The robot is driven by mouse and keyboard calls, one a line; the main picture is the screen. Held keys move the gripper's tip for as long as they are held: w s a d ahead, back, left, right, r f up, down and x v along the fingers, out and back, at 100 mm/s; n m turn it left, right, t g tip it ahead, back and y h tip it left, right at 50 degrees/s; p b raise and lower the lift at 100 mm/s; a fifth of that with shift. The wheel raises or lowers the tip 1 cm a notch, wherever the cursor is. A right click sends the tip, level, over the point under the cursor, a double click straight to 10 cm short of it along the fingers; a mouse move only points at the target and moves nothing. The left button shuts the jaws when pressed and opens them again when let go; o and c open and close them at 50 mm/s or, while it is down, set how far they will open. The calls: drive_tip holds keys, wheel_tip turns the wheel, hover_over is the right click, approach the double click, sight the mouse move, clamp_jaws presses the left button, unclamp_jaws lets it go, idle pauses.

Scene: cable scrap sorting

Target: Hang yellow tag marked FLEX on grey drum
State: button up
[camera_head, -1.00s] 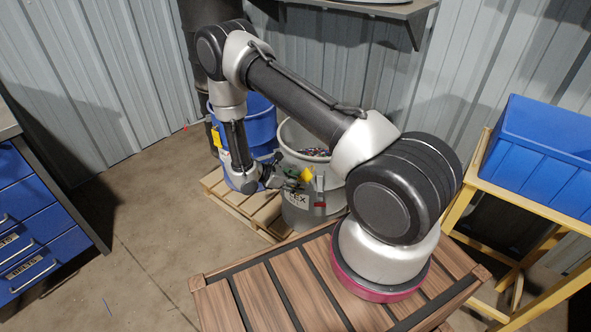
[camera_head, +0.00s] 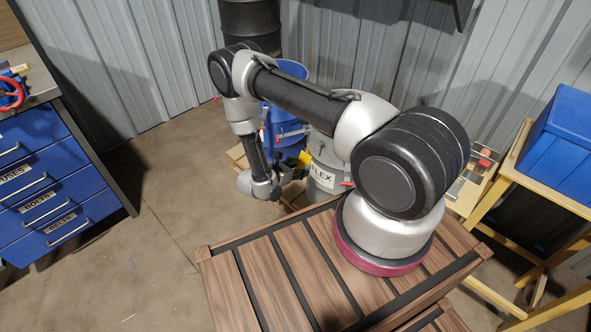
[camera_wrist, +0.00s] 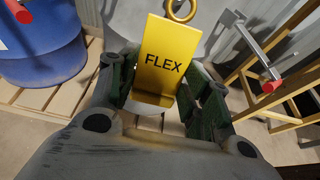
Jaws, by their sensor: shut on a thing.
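The yellow tag (camera_wrist: 165,60) reads FLEX and has a ring at its top. My gripper (camera_wrist: 157,88) is shut on its lower part, with green finger pads on both sides. In the head view the tag (camera_head: 305,158) shows small beside the grey drum (camera_head: 322,176), which has a FLEX label. My arm hides much of that drum. In the wrist view the grey drum (camera_wrist: 118,17) is behind the tag. A grey metal hook with a red tip (camera_wrist: 271,86) is right of the tag; the ring is apart from it.
A blue drum (camera_head: 286,112) stands behind my forearm, left of the grey one. The drums stand on a wooden pallet (camera_head: 237,157). A blue drawer cabinet (camera_head: 45,190) is at left, and a yellow stand (camera_head: 520,220) with a blue bin is at right. Open floor lies between cabinet and arm.

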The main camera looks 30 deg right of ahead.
drive_tip(key=shift+w+d+f, duration=0.1)
drive_tip(key=shift+w+d, duration=0.2)
drive_tip(key=shift+d, duration=0.6)
drive_tip(key=shift+w+d+f, duration=0.1)
drive_tip(key=shift+w+d, duration=0.2)
drive_tip(key=shift+d, duration=0.65)
drive_tip(key=shift+w+d+f, duration=0.1)
drive_tip(key=shift+w+d, duration=0.2)
drive_tip(key=shift+d, duration=0.6)
drive_tip(key=shift+w+d+f, duration=0.25)
drive_tip(key=shift+d+f, duration=0.15)
drive_tip(key=shift+d, duration=0.15)
drive_tip(key=shift+c, duration=0.3)
drive_tip(key=o, duration=1)
drive_tip(key=shift+c, duration=0.2)
drive_tip(key=v, duration=1.2)
